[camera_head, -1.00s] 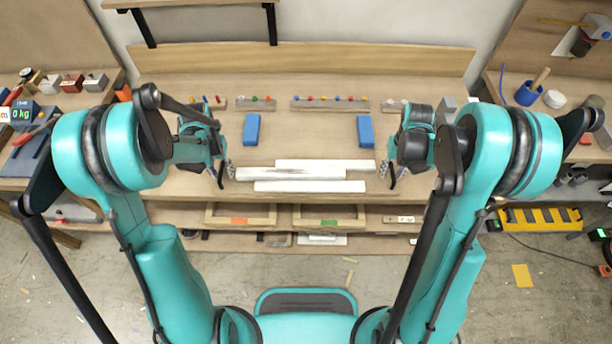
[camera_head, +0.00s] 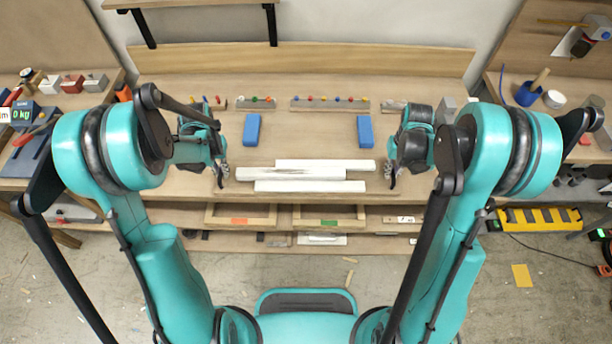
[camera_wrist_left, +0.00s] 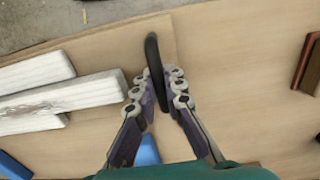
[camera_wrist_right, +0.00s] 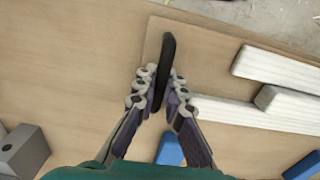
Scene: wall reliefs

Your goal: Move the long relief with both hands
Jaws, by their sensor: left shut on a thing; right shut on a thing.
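The long relief is a flat wooden panel (camera_wrist_left: 95,48) carrying several white bars (camera_head: 310,174), lying on the workbench. Its wood is close in colour to the bench, so its outline is faint in the head view. A black upright handle shows at each end, in the left wrist view (camera_wrist_left: 156,70) and the right wrist view (camera_wrist_right: 164,70). My left gripper (camera_head: 221,174) is shut on the left handle, fingers on both sides. My right gripper (camera_head: 392,177) is shut on the right handle. The fingers hide the handles' lower parts.
Two blue blocks (camera_head: 252,129) (camera_head: 365,131) stand behind the relief. Rails with coloured knobs (camera_head: 330,104) lie further back, before a wooden backboard (camera_head: 300,60). A grey block (camera_wrist_right: 22,150) shows at left in the right wrist view. Drawers (camera_head: 330,217) sit below the bench front.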

